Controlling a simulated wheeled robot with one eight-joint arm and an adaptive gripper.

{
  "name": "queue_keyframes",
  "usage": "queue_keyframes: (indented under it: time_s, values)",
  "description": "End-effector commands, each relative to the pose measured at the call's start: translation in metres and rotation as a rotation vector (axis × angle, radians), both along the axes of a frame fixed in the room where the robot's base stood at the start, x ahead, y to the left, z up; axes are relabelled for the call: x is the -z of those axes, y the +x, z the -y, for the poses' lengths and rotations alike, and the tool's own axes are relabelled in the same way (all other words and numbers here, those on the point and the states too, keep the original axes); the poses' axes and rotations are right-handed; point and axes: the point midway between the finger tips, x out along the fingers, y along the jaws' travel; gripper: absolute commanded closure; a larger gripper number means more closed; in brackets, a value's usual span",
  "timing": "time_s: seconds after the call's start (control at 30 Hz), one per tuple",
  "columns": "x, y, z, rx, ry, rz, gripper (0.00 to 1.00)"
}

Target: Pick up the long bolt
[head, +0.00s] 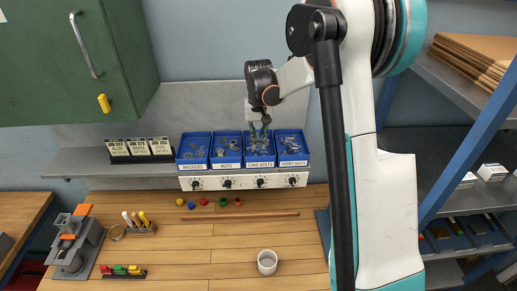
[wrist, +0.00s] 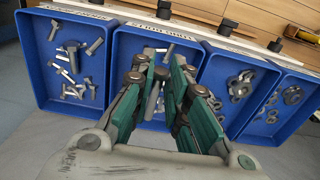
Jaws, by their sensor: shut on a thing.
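The long bolts bin (head: 259,164) is a blue open tray, third from the left in the row. My gripper (head: 259,134) reaches down into it from above. In the wrist view my gripper (wrist: 163,68) has its green-sided fingers inside the same bin (wrist: 122,62), its label at the top. The fingers are close together, shut on a grey long bolt (wrist: 154,98), partly hidden between them. More grey bolts lie loose in the bin, largely covered by the fingers.
Beside it stand the short bolts bin (head: 292,161), the nuts bin (head: 227,163) and the washers bin (head: 193,164). Bin walls rise close on both sides of my fingers. Below is a white panel with knobs (head: 243,182). A white cup (head: 267,268) stands on the wooden bench.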

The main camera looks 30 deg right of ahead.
Motion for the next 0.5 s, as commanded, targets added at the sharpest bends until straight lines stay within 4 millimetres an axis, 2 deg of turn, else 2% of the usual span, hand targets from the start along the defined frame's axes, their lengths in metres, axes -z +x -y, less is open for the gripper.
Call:
queue_keyframes:
  time_s: [0.3, 0.5]
  values:
    - [-0.076, 0.000, 0.000, 0.000, 0.000, 0.000, 1.00]
    - [-0.115, 0.000, 0.000, 0.000, 0.000, 0.000, 1.00]
